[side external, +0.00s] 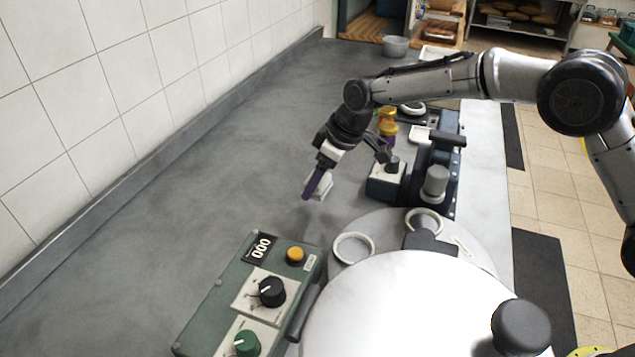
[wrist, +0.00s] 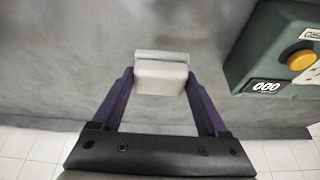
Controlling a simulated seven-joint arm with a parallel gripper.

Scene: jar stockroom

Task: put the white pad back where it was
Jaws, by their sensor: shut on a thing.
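The white pad (side external: 321,188) is a small pale block with a raised lip along one edge. It is held between the purple fingers of my gripper (side external: 316,184), which point down over the grey counter. In the wrist view the white pad (wrist: 161,78) sits between the two fingertips of my gripper (wrist: 160,82), with a finger on each side. The pad appears to be above the counter, apart from other things. Part of it is hidden behind a finger in the side view.
A green control box (side external: 254,297) with knobs and an orange button (side external: 295,254) stands in front. A round machine with a white ring (side external: 353,248) is to the right. A dark device (side external: 437,165) and yellow-lidded jars (side external: 388,122) stand behind. The counter's left side is clear.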

